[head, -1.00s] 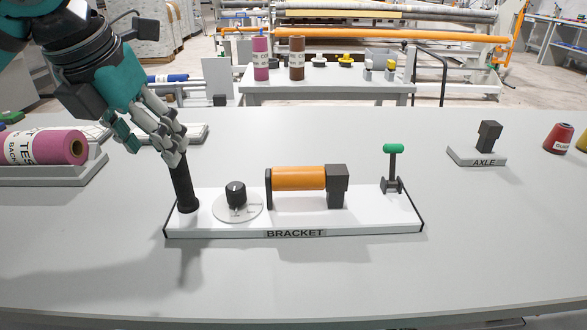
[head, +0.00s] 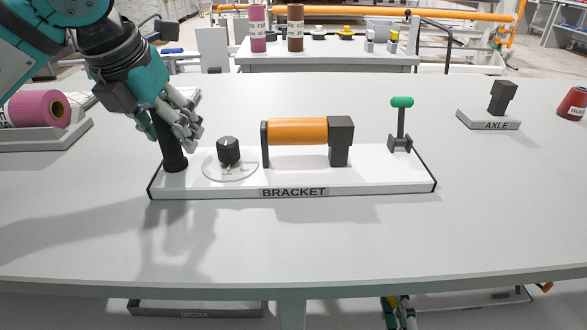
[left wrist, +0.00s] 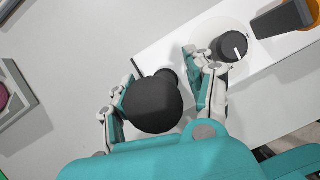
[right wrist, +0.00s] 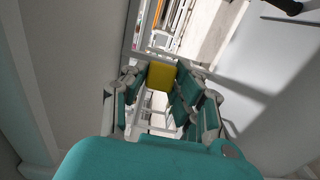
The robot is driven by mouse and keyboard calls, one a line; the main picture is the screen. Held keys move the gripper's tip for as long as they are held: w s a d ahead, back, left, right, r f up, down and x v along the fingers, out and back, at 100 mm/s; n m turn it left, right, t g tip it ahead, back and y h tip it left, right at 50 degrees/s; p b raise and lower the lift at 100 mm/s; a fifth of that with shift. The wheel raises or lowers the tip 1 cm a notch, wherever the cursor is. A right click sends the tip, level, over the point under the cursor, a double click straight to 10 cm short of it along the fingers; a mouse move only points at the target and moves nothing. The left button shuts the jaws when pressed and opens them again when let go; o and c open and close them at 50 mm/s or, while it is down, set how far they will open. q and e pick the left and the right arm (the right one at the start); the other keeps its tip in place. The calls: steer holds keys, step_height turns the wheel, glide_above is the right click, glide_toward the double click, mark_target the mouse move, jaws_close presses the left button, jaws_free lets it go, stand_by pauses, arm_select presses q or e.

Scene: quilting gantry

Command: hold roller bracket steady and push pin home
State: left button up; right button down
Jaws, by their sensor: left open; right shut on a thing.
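The white base labelled BRACKET (head: 380,178) lies on the table. It bears a black upright post (head: 175,160) at its left end, a dial with a black knob (head: 229,150), an orange roller (head: 297,131) in dark brackets, and a green-topped lever (head: 402,112). My left gripper (head: 178,128) is open, with its fingers on both sides of the post. The post's round top (left wrist: 154,103) shows between them in the left wrist view. My right gripper (right wrist: 160,88) is shut on a yellow piece (right wrist: 162,76), low beyond the table's front edge. I cannot make out a pin.
A stand labelled AXLE (head: 490,120) holds a dark block at the right. A red spool (head: 573,103) is at the far right. A pink roll (head: 40,108) lies in a tray at the left. The table front is clear. A shelf shows below.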

arm_select(q)
steer(key=shift+x, duration=0.85)
arm_select(e)
steer(key=shift+f, duration=0.45)
arm_select(q)
jaws_close()
steer(key=shift+s+f+b, duration=0.1)
steer(key=shift+f+b, duration=0.25)
steer(key=shift+b, duration=0.05)
arm_select(e)
steer(key=shift+f, duration=0.1)
stand_by(1.0)
